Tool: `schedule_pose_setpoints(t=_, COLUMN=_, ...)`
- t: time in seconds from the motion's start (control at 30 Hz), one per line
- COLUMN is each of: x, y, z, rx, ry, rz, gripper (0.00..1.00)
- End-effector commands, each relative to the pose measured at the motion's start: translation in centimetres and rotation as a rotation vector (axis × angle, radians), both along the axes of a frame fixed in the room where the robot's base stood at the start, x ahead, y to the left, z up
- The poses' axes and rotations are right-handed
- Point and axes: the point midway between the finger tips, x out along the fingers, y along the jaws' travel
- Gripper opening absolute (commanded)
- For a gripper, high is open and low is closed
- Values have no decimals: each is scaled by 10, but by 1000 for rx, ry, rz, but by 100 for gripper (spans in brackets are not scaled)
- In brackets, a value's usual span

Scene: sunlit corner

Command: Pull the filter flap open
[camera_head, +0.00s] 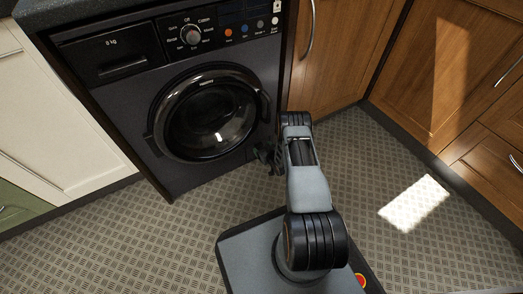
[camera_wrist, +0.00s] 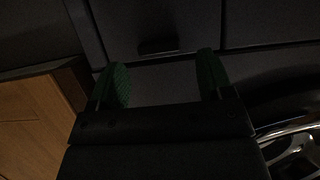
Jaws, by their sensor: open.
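In the wrist view, the filter flap (camera_wrist: 190,20) is a dark grey panel bounded by thin seams. A small black grip (camera_wrist: 158,46) sits near its edge facing my gripper. My gripper (camera_wrist: 164,77) is open, with its two green-padded fingers apart and the black grip in view between and just beyond them. I cannot tell whether the fingers touch the panel. The flap looks flush with the machine front. In the head view, my gripper (camera_head: 264,156) is at the lower right of the washing machine (camera_head: 150,155); I cannot make out the flap there.
The machine's round door (camera_head: 208,115) is shut, left of my gripper. Its chrome ring (camera_wrist: 290,128) shows in the wrist view. A wooden cabinet (camera_head: 335,50) stands right of the machine. Open patterned floor (camera_head: 370,170) lies to the right, with a sunlit patch (camera_head: 414,203).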

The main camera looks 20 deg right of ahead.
Motion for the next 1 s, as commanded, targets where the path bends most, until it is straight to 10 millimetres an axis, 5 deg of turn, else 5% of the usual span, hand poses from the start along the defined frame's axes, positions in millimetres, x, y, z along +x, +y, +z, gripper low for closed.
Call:
schedule_pose_setpoints(t=0.57, x=17, y=2, z=-7, rx=1, ry=0, rz=-1, gripper=73)
schedule_pose_setpoints(t=1.0, x=17, y=1, z=-7, rx=1, ry=0, rz=-1, gripper=32)
